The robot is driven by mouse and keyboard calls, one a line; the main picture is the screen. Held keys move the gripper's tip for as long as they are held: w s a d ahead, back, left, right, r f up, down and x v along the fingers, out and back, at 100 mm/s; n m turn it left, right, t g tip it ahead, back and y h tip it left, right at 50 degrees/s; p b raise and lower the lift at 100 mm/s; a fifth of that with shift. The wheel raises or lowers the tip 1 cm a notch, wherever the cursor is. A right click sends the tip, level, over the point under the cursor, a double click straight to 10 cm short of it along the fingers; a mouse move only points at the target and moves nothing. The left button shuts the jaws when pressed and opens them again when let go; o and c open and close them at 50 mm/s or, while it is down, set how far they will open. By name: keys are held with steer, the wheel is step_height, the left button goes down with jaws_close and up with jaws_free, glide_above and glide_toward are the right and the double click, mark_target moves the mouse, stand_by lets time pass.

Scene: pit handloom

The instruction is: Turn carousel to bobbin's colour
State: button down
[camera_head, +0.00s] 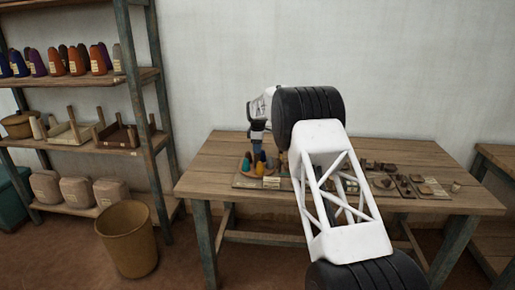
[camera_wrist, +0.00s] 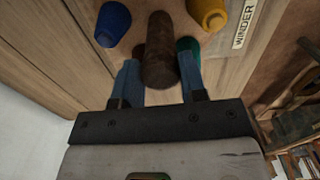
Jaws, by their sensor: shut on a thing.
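The carousel (camera_head: 243,171) stands on the left part of the table with several yarn cones around it. In the wrist view I see a blue cone (camera_wrist: 113,23), a yellow cone (camera_wrist: 208,13) and a teal cone (camera_wrist: 188,46), partly hidden. A brown cylinder (camera_wrist: 158,45) stands among them. My gripper (camera_wrist: 159,70) points down over the carousel, and its two blue fingers are closed on the brown cylinder's sides. It also shows in the head view (camera_head: 258,142), where my arm hides part of the table. I cannot pick out the bobbin for certain.
A label reading WINDER (camera_wrist: 244,24) lies beside the cones. Small dark wooden parts (camera_head: 405,184) lie on the table's right half. A shelf rack (camera_head: 140,120) and a basket (camera_head: 128,240) stand to the left. The table's back left is clear.

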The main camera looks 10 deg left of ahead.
steer(key=shift+r, duration=0.1)
steer(key=c, duration=0.7)
jaws_free()
steer(key=shift+r, duration=3.85)
